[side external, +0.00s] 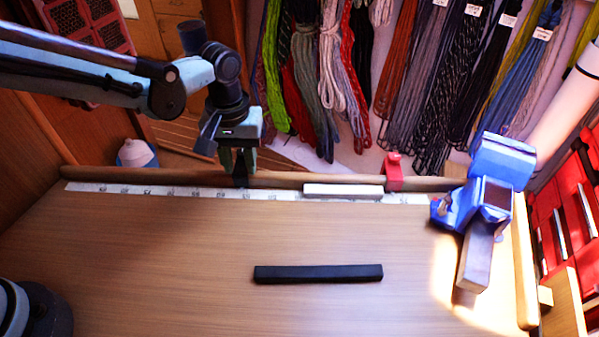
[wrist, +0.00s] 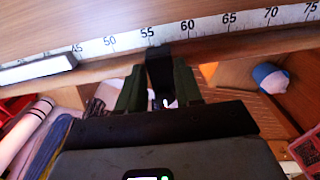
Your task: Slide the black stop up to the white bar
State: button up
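The black stop (side external: 240,181) sits on the wooden rail at the back edge of the table, beside the ruler strip. In the wrist view the black stop (wrist: 159,66) is near the 55 mark. My gripper (side external: 238,163) reaches down over it, with one green finger close against each side. In the wrist view my gripper (wrist: 160,82) looks shut on the stop. The white bar (side external: 343,191) lies along the ruler, to the right of the stop in the side view. In the wrist view the white bar (wrist: 38,69) is to the left, with a clear gap between them.
A red clamp (side external: 394,172) is on the rail just past the white bar's right end. A black bar (side external: 318,273) lies on the open tabletop. A blue vise (side external: 487,190) stands at the right. The ruler (side external: 150,190) between stop and bar is clear. Coiled ropes hang behind.

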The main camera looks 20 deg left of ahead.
aim_at(299, 175)
grip_shut()
jog(key=w+d, duration=0.1)
jog(key=d, duration=0.2)
jog(key=w+d, duration=0.1)
jog(key=d, duration=0.3)
jog(key=w+d, duration=0.1)
jog(key=d, duration=0.2)
jog(key=shift+w+d, duration=0.15)
jog(key=shift+w, duration=0.05)
jog(key=o, duration=0.5)
grip_release()
jog(key=shift+r, duration=0.1)
notch_tip(299, 175, up, 12)
